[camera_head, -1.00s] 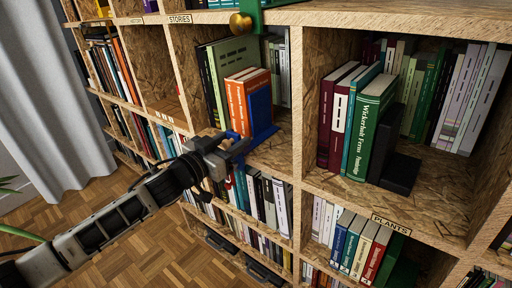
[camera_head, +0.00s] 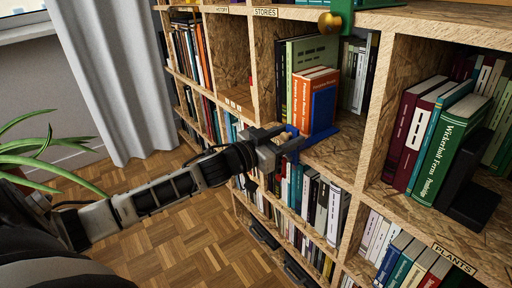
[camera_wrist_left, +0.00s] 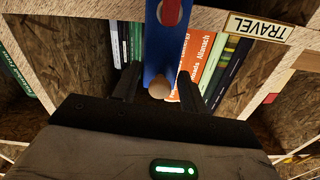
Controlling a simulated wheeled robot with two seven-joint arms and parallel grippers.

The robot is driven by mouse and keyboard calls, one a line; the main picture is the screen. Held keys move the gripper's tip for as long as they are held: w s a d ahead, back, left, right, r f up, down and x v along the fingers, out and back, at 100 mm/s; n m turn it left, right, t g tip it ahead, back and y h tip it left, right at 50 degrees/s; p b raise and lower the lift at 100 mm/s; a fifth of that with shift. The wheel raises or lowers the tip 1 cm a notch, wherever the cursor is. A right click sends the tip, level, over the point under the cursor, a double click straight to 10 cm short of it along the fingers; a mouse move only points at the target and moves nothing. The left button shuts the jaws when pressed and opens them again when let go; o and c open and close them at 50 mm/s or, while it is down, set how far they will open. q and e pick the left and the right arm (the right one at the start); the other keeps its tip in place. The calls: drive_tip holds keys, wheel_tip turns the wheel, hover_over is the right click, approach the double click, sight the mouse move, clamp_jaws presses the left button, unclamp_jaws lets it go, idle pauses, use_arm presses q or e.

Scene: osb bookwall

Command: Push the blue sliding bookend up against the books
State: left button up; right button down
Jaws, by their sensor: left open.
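The blue sliding bookend (camera_head: 322,110) stands upright at the right side of two orange books (camera_head: 303,98) in a shelf compartment. Its flat base lies on the shelf board. Whether its plate touches the books I cannot tell. My left gripper (camera_head: 287,140) is at the shelf's front edge, by the bookend's front. In the left wrist view, the open fingers (camera_wrist_left: 158,86) stand on either side of a tan knob (camera_wrist_left: 160,90) at the end of the blue bookend's front part (camera_wrist_left: 158,60), which carries a red spot. Finger contact is unclear. My right gripper is not in view.
Green and dark books (camera_head: 306,52) stand left of the orange ones. Pale books (camera_head: 358,75) stand farther back, right of the bookend. Bare board (camera_head: 338,155) lies right of its base. A black bookend (camera_head: 468,190) stands in the right compartment. A plant (camera_head: 40,150) is at the left.

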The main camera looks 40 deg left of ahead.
use_arm(q)
drive_tip(key=p+v, duration=0.2)
drive_tip(key=v, duration=1.2)
drive_tip(key=shift+s, duration=0.2)
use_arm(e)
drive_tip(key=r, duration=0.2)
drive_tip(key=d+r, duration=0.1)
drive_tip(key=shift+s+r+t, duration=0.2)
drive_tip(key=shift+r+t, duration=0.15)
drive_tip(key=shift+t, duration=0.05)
use_arm(q)
drive_tip(key=shift+a, duration=0.1)
drive_tip(key=s+d+f+n+g+y+p, duration=0.1)
drive_tip(key=s+d+g+p, duration=0.2)
drive_tip(key=s+d+p, duration=0.2)
drive_tip(key=s+d+f+g+y+p, duration=0.1)
drive_tip(key=s+d+p, duration=0.4)
drive_tip(key=d, duration=0.7)
drive_tip(key=shift+d+f+n+g+y+p, duration=0.25)
drive_tip(key=shift+f+n+g+y+p, duration=0.25)
drive_tip(key=shift+g+p, duration=0.6)
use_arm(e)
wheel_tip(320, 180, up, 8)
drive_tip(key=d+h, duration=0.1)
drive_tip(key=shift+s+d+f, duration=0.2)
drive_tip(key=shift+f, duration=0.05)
use_arm(q)
drive_tip(key=shift+w+f, duration=0.1)
drive_tip(key=shift+c, duration=0.3)
